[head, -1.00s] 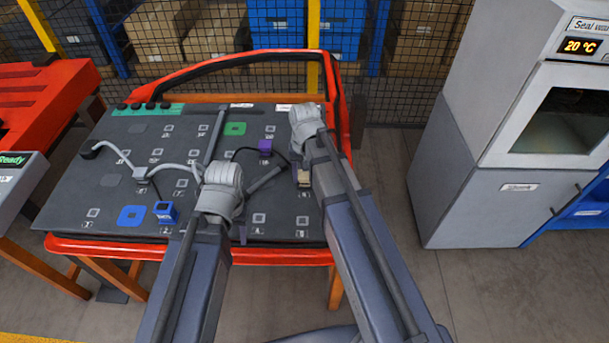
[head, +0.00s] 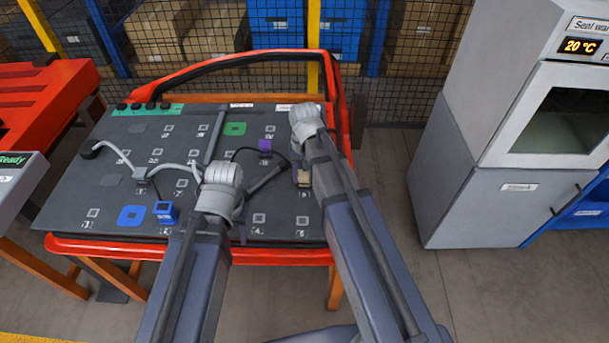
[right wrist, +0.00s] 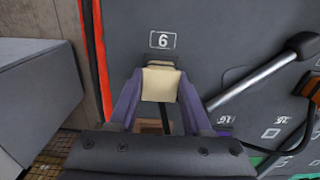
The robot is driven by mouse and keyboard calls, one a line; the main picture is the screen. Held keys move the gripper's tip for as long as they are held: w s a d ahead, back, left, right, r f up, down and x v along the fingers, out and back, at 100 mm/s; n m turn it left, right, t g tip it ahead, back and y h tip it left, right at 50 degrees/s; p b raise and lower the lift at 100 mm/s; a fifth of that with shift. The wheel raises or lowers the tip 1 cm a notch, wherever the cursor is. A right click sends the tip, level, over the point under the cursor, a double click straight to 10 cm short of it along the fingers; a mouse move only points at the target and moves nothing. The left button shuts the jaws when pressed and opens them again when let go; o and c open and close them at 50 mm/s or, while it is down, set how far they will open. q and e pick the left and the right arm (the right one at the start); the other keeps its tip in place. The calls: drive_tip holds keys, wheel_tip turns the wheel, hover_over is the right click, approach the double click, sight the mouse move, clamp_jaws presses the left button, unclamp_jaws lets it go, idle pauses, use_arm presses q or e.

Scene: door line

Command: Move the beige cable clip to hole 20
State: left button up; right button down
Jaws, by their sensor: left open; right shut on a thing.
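The beige cable clip (head: 305,180) is at the right side of the dark board, left of my right forearm. In the right wrist view the clip (right wrist: 161,84) sits between the two purple fingers of my right gripper (right wrist: 158,90), which is shut on it. A dark square shows just past the clip, beside a label that looks like an upside-down 9. Whether the clip touches the board I cannot tell. My left gripper (head: 242,231) is open above the lower middle of the board, mostly hidden behind its wrist. The label for hole 20 is too small to read.
The dark board (head: 65,195) lies in a red door frame (head: 130,248). A blue clip (head: 165,212), a purple clip (head: 265,146) and grey and black cables occupy parts of it. A grey cabinet (head: 465,190) stands right.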

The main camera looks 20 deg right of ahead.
sight(305, 175)
drive_tip(key=shift+r+p, duration=0.4)
idle(0.8)
drive_tip(key=c, duration=1)
unclamp_jaws()
clamp_jaws()
wheel_tip(305, 175, up, 7)
drive_tip(key=p, duration=0.7)
drive_tip(key=shift+s+d, duration=0.1)
